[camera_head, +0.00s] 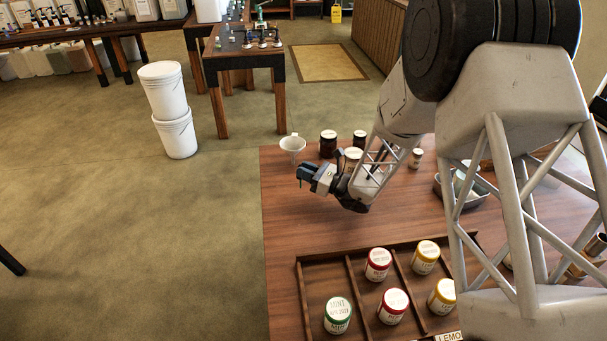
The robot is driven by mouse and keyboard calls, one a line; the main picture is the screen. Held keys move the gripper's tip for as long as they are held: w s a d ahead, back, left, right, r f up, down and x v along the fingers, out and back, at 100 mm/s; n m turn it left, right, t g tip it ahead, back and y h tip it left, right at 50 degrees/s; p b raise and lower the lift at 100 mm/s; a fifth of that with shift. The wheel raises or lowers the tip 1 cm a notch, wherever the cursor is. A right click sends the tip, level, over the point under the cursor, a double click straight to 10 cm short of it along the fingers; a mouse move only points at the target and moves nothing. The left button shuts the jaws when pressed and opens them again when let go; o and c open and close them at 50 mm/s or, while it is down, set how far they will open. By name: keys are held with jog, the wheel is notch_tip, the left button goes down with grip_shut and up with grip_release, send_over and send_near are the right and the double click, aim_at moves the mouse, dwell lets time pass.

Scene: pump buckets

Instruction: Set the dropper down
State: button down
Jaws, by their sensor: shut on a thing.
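My gripper (306,174) is at the far-left part of the wooden table (285,245), above its surface and pointing left. It is shut on the dropper (300,183), of which only a small greenish bit shows at the fingertips. The rest of the dropper is hidden or too small to make out, and I cannot tell whether it touches the table.
A white funnel (292,145) and dark jars (328,144) with pale lids stand just behind my gripper. A wooden divided tray (318,285) in front holds several lidded jars. A metal pan (450,190) is at right. Bare table lies between gripper and tray.

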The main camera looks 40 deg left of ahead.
jog(key=shift+w+a+f, duration=0.1)
jog(key=shift+w+a, duration=0.85)
jog(key=shift+a, duration=0.2)
jog(key=shift+f, duration=1.75)
jog(key=shift+f, duration=0.2)
jog(key=c, duration=1.1)
grip_release()
jog(key=shift+o, duration=0.2)
jog(key=shift+r, duration=0.2)
jog(key=shift+v, duration=3.8)
